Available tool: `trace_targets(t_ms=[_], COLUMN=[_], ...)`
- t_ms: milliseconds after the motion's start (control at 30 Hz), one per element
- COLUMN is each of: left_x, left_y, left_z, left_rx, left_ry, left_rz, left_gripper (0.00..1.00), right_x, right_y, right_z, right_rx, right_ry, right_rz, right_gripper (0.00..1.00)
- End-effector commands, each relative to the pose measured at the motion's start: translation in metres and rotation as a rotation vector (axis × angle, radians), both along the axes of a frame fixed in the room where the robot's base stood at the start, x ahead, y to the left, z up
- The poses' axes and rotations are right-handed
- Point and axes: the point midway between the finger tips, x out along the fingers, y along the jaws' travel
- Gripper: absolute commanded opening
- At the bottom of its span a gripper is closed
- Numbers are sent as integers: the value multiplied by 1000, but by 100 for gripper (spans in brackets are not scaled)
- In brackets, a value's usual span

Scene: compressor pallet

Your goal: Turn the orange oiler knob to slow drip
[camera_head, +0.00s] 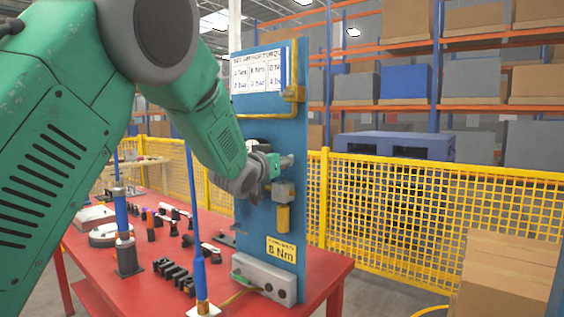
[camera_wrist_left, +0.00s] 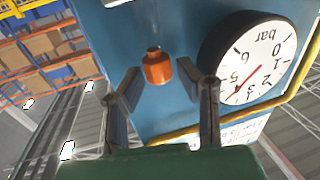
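The orange oiler knob (camera_wrist_left: 158,68) sits on a short stem on the blue panel in the left wrist view. My left gripper (camera_wrist_left: 160,78) is open, with one finger on each side of the knob and a visible gap to both. In the head view, my left gripper (camera_head: 280,164) is at the blue panel (camera_head: 263,120), above a grey fitting (camera_head: 284,192) with a yellow cylinder (camera_head: 283,219) below it. I cannot make out the knob in the head view. My right gripper is not in view.
A round bar gauge (camera_wrist_left: 262,60) is close to the right finger in the wrist view. A yellow pipe (camera_head: 293,95) runs on the panel. A grey box (camera_head: 262,275) is at its foot on the red table (camera_head: 225,250). A yellow fence (camera_head: 390,200) stands behind.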

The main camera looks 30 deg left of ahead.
Motion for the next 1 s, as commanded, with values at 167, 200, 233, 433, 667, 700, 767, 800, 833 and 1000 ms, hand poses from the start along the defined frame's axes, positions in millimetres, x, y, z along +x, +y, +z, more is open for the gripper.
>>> trace_targets(t_ms=[167, 200, 233, 433, 667, 700, 767, 800, 833, 1000], left_x=[0, -1, -2, -29, -79, -86, -96, -101, -104, -116], left_y=[0, 0, 0, -4, -10, -11, -12, -13, -13, -15], left_z=[-1, -1, -1, 0, -1, -1, -2, -2, -2, -2], left_rx=[0, 0, 0, -1, -2, -2, -1, -1, -1, -1], left_ry=[2, 2, 3, 2, 2, 2, 2, 1, 2, 2], left_rz=[0, 0, 0, 0, 1, 1, 1, 1, 1, 0], left_gripper=[30, 30, 30, 30, 30, 30, 30, 30, 30, 30], right_x=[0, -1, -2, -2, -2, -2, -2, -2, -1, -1], right_y=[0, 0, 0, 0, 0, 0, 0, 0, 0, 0], right_z=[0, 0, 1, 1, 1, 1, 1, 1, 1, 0], right_rx=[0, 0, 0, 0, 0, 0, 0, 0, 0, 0], right_ry=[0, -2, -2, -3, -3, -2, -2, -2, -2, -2], right_rz=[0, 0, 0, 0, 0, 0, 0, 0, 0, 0], right_gripper=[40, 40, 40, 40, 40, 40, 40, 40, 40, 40])
